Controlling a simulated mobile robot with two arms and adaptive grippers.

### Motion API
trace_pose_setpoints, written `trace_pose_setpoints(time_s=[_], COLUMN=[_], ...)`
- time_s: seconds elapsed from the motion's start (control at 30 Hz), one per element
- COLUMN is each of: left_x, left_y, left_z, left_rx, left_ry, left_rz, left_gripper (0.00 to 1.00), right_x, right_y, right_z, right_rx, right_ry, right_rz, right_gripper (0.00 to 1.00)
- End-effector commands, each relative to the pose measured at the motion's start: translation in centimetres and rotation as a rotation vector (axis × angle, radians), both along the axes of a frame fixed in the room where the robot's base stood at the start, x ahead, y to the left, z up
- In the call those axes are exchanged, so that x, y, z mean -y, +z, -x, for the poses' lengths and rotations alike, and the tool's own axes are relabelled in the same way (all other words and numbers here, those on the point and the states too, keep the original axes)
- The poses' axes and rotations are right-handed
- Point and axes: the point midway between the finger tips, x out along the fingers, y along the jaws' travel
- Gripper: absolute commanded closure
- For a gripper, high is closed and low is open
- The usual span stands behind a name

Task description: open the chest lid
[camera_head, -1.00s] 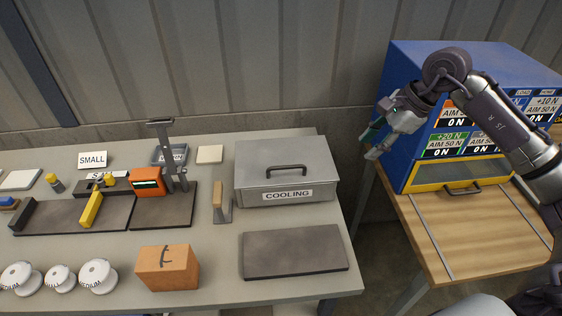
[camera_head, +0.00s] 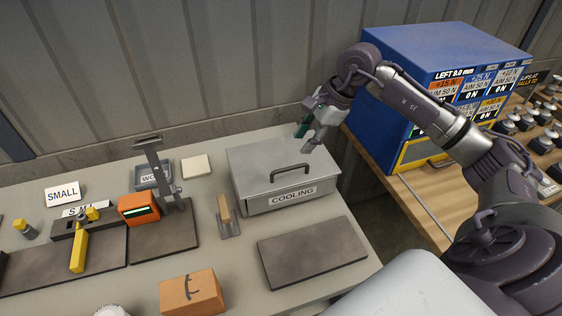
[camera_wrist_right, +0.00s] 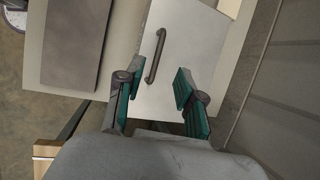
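The chest is a grey metal box labelled COOLING (camera_head: 292,196) on the grey table, with its lid (camera_head: 262,162) shut. A dark bar handle (camera_head: 290,171) stands on the lid; it also shows in the right wrist view (camera_wrist_right: 155,56). My right gripper (camera_head: 305,140) is above the lid's back right part, apart from the handle. In the right wrist view its green-padded fingers (camera_wrist_right: 155,95) are spread with nothing between them, and the handle lies ahead of them. My left gripper is not in view.
A dark flat plate (camera_head: 312,251) lies in front of the chest. A wooden-handled tool (camera_head: 225,212) and a grey stand (camera_head: 163,180) are to its left. A blue cabinet (camera_head: 440,50) stands to the right on a wooden table. A wall rises behind.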

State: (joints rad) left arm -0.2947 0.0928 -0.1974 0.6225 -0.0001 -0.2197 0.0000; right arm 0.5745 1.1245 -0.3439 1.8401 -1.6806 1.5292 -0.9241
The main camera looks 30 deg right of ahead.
Motion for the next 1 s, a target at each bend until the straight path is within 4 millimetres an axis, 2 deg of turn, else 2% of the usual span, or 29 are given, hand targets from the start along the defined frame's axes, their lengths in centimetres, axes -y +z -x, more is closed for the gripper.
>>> trace_pose_setpoints(time_s=[0.23,0.5,0.7,0.93,1.0], left_x=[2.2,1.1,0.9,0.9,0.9], left_y=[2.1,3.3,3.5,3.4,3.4], left_z=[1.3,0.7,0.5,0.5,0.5], left_rx=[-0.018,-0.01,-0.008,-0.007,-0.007], left_ry=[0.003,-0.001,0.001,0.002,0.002], left_rz=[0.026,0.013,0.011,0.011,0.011], left_gripper=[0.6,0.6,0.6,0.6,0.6], right_x=[-2.0,-3.3,-3.6,-3.6,-3.6], right_y=[-4.6,-8.5,-9.6,-9.7,-9.7], right_z=[-1.4,-2.6,-2.8,-2.9,-2.9], right_rx=[-0.004,-0.001,0.0,0.0,0.0], right_ry=[0.001,-0.001,0.0,0.0,0.0], right_rz=[-0.005,-0.004,-0.001,-0.001,-0.001], right_gripper=[0.63,0.63,0.63,0.63,0.73])
